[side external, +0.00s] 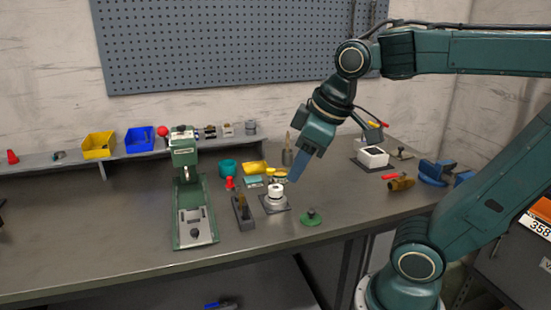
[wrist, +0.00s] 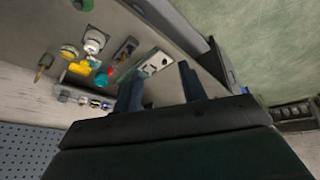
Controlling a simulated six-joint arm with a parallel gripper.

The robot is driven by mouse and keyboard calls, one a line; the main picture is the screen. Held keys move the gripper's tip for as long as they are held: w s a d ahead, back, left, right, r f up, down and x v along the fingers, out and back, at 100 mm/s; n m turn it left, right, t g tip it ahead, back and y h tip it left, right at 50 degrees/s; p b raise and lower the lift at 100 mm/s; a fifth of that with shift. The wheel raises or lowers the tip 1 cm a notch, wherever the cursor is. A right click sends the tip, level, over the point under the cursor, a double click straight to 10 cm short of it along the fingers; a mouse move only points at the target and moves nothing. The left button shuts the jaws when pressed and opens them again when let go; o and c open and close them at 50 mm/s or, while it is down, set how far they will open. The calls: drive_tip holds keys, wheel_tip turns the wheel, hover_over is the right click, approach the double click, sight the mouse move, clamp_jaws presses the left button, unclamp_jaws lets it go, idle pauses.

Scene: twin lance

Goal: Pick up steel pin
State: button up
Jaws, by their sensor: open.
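I cannot pick out the steel pin for certain in either view. A round steel-and-white fixture (side external: 275,192) stands on a dark square plate at mid-bench, and it also shows in the wrist view (wrist: 94,42). My gripper (side external: 294,178) is above the bench, tilted, with its blue fingers pointing down just behind and to the right of this fixture as seen from the side. In the wrist view my gripper's two fingers (wrist: 158,73) stand apart with nothing held between them.
A green press (side external: 190,190) stands left of the fixture, with a dark block (side external: 243,212) between them. A green round piece (side external: 311,218) lies near the front edge. Yellow (side external: 98,145) and blue (side external: 139,140) bins sit on the rear shelf. A blue vise (side external: 433,172) is at right.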

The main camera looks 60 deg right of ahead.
drive_tip(key=w+d+r+n+g, duration=0.1)
drive_tip(key=w+d+r+n, duration=0.2)
drive_tip(key=w, duration=0.6)
drive_tip(key=n+g, duration=0.4)
drive_tip(key=n, duration=0.7)
hover_over(238, 187)
wheel_tip(238, 187, down, 14)
drive_tip(key=shift+w+f, duration=0.1)
drive_tip(key=shift+f, duration=0.1)
drive_tip(key=shift+f, duration=0.1)
drive_tip(key=shift+f, duration=4.2)
drive_tip(key=shift+d+f, duration=0.15)
drive_tip(key=shift+f, duration=2.45)
